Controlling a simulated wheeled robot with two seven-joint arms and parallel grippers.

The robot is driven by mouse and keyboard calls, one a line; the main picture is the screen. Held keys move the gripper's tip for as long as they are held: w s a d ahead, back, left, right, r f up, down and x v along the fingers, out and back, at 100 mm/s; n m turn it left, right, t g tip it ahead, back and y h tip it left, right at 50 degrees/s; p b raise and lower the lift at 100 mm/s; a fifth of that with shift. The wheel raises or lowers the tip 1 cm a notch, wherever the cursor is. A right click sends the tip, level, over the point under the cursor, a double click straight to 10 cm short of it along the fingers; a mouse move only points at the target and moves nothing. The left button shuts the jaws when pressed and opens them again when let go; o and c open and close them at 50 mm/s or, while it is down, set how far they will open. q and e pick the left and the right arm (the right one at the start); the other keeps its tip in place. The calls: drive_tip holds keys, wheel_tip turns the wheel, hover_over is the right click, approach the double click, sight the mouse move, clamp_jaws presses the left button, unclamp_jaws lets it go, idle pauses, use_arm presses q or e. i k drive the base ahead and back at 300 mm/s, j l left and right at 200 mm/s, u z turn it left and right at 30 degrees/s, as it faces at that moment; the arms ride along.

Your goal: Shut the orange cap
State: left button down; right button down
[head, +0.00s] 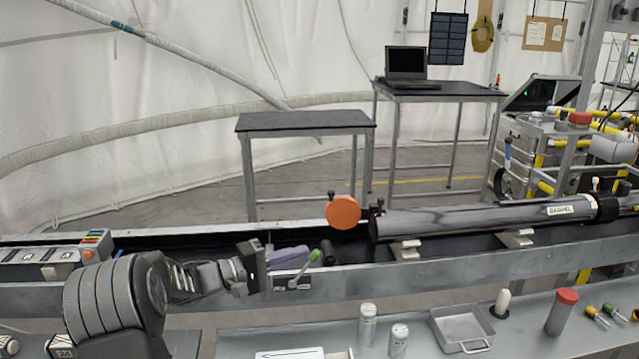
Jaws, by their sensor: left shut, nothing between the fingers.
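The orange cap (343,212) is a round disc at the left end of the long dark tube (470,217). It stands swung out from the tube's end, with its flat orange face toward me and a gap between it and the tube mouth. My left gripper (264,268) is shut and empty, low and to the left of the cap, not touching it. It is in front of the trough, near a purple item and a green-tipped lever. My right gripper is not in view.
A purple item (288,257) and a green-tipped lever (312,258) are just right of my left gripper. The front bench holds white bottles (368,325), a metal tray (462,326) and a red-capped container (562,312). An empty dark table (305,121) stands behind.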

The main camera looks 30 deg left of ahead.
sight(342, 213)
drive_tip(key=i+j, duration=0.85)
